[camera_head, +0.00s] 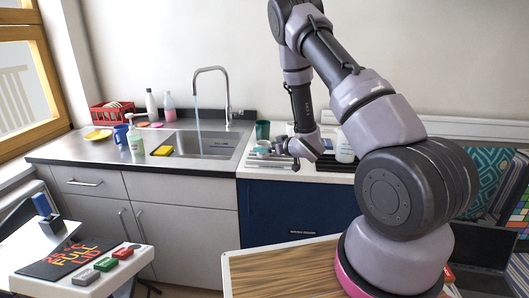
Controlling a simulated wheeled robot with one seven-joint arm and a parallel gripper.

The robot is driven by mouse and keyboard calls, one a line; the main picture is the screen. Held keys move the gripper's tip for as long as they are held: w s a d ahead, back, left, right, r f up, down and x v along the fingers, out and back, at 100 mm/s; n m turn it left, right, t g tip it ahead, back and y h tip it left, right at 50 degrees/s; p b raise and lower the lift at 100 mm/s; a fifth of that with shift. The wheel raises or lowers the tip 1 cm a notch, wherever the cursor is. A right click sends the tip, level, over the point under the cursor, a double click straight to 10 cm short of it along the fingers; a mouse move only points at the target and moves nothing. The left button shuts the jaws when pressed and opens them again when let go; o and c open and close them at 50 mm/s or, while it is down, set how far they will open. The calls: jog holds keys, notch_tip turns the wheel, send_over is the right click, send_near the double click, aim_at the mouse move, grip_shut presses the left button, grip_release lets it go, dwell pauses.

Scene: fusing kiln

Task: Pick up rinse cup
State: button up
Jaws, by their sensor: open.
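A small pale cup (262,147) stands on the counter right of the sink, close to the left side of my gripper. A teal cup (263,129) stands upright behind it near the wall. A blue mug (120,133) stands left of the sink. I cannot tell for certain which one is the rinse cup. My gripper (286,157) is open, low over the counter, with its fingers pointing left and down. The fingers are small here, and I cannot tell whether they touch the pale cup.
The sink (205,146) has a tall faucet (227,92) with water running. A yellow sponge (162,151), a pump bottle (135,141) and a red rack (112,113) are around it. A white bottle (344,147) stands right of my gripper. A wooden tabletop (275,275) is in front.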

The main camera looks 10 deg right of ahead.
aim_at(259, 146)
jog(key=x, duration=0.5)
jog(key=shift+w+a, duration=0.25)
jog(key=c, duration=1.4)
jog(key=shift+r, duration=0.1)
